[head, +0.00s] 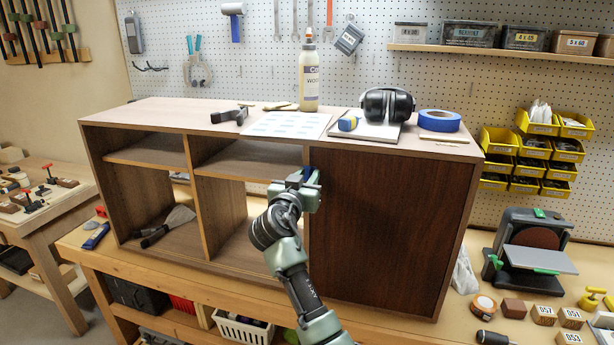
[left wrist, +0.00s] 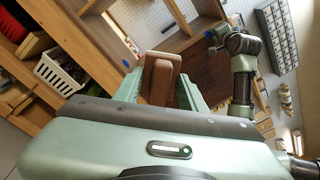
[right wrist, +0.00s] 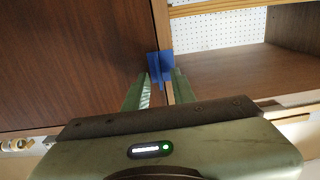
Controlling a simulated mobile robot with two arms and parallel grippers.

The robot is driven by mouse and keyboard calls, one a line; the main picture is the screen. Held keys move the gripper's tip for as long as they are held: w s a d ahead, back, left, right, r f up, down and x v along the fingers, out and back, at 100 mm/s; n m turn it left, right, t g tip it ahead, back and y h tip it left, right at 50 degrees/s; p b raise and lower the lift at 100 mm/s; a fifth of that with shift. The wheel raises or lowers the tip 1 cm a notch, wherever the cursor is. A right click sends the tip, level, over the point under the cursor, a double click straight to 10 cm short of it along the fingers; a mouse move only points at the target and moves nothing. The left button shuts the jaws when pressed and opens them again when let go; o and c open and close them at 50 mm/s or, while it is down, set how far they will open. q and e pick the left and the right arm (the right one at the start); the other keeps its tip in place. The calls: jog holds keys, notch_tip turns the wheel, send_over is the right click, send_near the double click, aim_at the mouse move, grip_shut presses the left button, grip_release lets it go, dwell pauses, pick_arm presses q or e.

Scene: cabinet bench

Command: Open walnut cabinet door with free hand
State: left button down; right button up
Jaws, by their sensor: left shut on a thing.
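The walnut cabinet (head: 230,160) stands on the bench, with a dark door (head: 385,230) over its right section. The door looks closed. A blue tab (right wrist: 160,68) sits at the door's free edge. My right gripper (head: 312,182) is at that edge in the head view. In the right wrist view its fingers (right wrist: 162,84) are apart, one on each side of the tab; contact cannot be told. My left gripper (left wrist: 162,92) is outside the head view. In the left wrist view it is shut on a brown block (left wrist: 160,78).
On the cabinet top are a glue bottle (head: 309,78), black earmuffs (head: 387,104), blue tape (head: 439,120) and a paper sheet (head: 287,125). The left and middle sections are open-fronted. A sander (head: 535,250) and small blocks stand on the bench to the right.

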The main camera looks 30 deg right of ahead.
grip_shut()
dwell(1.3)
